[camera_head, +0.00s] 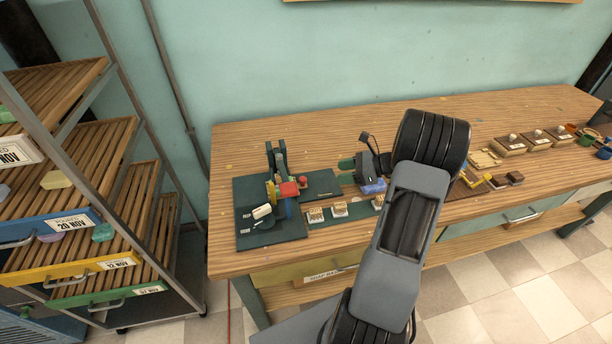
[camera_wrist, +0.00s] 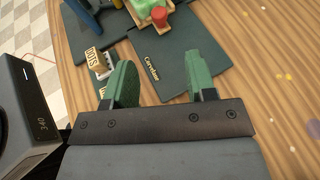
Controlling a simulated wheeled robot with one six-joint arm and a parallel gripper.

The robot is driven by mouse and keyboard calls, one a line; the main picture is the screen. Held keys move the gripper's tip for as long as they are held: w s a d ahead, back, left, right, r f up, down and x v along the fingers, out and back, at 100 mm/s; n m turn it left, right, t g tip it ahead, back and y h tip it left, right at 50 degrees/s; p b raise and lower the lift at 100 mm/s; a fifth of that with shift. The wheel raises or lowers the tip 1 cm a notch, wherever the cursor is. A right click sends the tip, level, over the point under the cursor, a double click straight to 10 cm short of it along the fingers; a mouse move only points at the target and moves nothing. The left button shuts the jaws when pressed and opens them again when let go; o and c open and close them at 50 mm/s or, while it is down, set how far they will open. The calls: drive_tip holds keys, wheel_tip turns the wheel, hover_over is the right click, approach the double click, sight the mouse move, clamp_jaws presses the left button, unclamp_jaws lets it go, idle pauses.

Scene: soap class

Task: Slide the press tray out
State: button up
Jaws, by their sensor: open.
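The press (camera_head: 285,188) stands on a dark green board at the left of the workbench, with dark uprights and red, yellow and blue parts. A red knob (camera_head: 303,180) sits at its right side. In the wrist view the red knob (camera_wrist: 159,15) shows at the top edge beside a pale green part; I cannot tell clearly whether this is the press tray. My gripper (camera_head: 347,163) is to the right of the press, above the bench. Its green fingers (camera_wrist: 160,82) are apart with nothing between them, over the edge of a dark lettered slab (camera_wrist: 178,58).
Several small labelled blocks (camera_head: 340,208) lie along the bench front, one labelled block (camera_wrist: 97,62) left of my fingers. Wooden boxes (camera_head: 510,145) and cups stand at the right. A slatted rack (camera_head: 75,210) stands left. Bare bench top (camera_head: 240,150) lies behind the press.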

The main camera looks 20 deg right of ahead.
sight(307, 186)
drive_tip(key=x, duration=1.2)
drive_tip(key=shift+a+f+p, duration=0.1)
drive_tip(key=shift+a+p, duration=0.1)
drive_tip(key=shift+p, duration=0.2)
clamp_jaws()
